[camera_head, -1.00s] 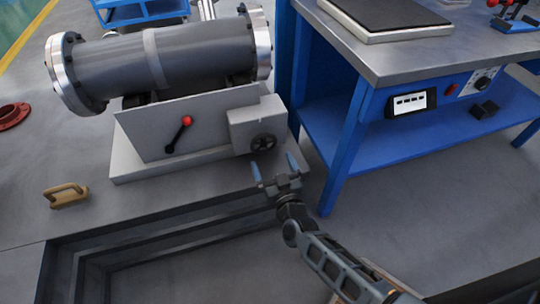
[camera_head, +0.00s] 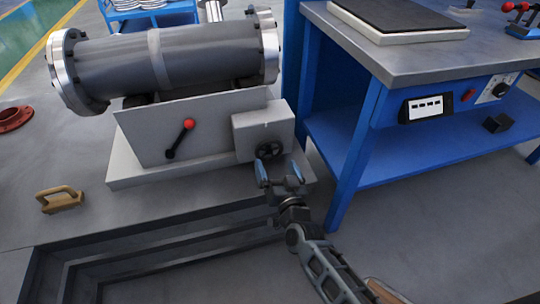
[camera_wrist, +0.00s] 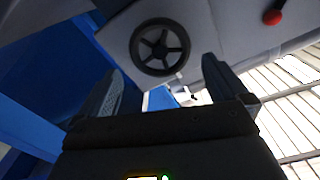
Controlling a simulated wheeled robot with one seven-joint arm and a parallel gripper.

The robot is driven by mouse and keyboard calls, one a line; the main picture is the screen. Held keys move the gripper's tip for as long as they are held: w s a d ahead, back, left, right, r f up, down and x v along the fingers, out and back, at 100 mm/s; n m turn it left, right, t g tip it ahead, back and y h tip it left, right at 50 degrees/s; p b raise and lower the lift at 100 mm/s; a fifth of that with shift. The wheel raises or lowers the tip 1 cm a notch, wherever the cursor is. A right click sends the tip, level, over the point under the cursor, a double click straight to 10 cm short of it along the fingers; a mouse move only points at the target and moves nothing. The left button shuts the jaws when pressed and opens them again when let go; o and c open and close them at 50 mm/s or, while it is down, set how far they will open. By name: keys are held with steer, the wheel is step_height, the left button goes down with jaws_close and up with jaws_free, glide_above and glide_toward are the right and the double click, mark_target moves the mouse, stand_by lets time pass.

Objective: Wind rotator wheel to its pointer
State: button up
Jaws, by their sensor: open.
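The rotator's dark spoked handwheel (camera_head: 269,150) sits on the front of a light grey box (camera_head: 262,129) at the right end of the rotator base. In the wrist view the wheel (camera_wrist: 160,47) shows whole, beyond and between my fingers. My gripper (camera_head: 280,176) is open and empty, just in front of and slightly below the wheel; its fingers (camera_wrist: 163,85) show apart in the wrist view. I see no contact with the wheel. A small pale mark (camera_wrist: 179,76) shows by the wheel's lower rim; I cannot tell if it is the pointer.
A grey flanged shell (camera_head: 165,57) lies on the rotator. A red-knobbed lever (camera_head: 181,138) is on the base's front. A blue bench (camera_head: 345,150) stands close on the right.

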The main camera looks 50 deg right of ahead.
mark_target(270, 152)
steer(key=x, duration=0.7)
steer(key=shift+w, duration=0.15)
steer(key=shift+d, duration=0.1)
steer(key=shift+c, duration=0.4)
steer(key=c, duration=0.5)
steer(key=shift+c, duration=0.2)
